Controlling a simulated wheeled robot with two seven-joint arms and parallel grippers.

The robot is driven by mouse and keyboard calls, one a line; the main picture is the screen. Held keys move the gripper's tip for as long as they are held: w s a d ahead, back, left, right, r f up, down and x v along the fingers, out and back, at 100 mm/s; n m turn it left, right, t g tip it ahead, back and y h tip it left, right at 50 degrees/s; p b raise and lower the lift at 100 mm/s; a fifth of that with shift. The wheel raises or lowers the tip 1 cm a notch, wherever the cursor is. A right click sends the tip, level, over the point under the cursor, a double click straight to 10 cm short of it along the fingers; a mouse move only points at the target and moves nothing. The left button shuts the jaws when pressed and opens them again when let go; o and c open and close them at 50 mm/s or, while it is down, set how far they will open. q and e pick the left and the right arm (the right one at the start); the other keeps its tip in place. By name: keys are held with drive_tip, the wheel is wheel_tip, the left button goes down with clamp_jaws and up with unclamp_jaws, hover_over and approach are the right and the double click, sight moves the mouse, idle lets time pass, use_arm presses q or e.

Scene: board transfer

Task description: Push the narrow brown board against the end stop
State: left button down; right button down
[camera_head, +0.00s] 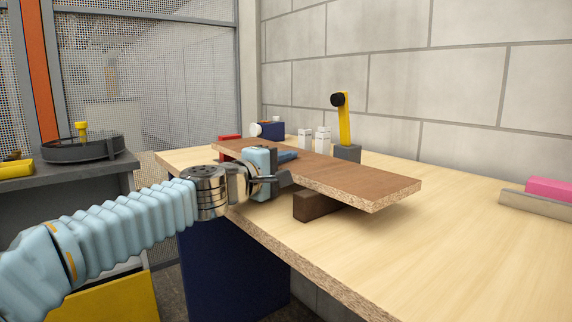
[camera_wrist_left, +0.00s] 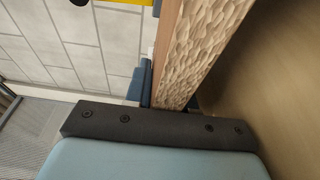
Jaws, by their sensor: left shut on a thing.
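The narrow brown board (camera_head: 335,172) lies lengthwise along the table, raised above its top, with a rough chipboard edge at its near end. A dark brown block (camera_head: 317,206) is under its near part. My left gripper (camera_head: 280,166) is shut on the long left edge of the board, about midway along. In the left wrist view the board (camera_wrist_left: 193,50) runs between the blue-grey fingers (camera_wrist_left: 166,90), its chipped edge toward the camera. A small red piece (camera_head: 230,137) shows behind the board's far end; I cannot tell whether it is the end stop.
The pale wooden table (camera_head: 460,235) is clear at the front right. A yellow upright with a black knob (camera_head: 344,117), white pieces (camera_head: 322,140) and a dark blue item (camera_head: 270,130) stand behind the board. A pink block (camera_head: 549,188) is at the right, by the wall.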

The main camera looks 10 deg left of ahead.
use_arm(q)
drive_tip(key=c, duration=0.9)
unclamp_jaws()
drive_tip(key=b+v, duration=0.1)
drive_tip(key=v, duration=1.2)
drive_tip(key=shift+s+a, duration=0.2)
drive_tip(key=shift+s, duration=0.2)
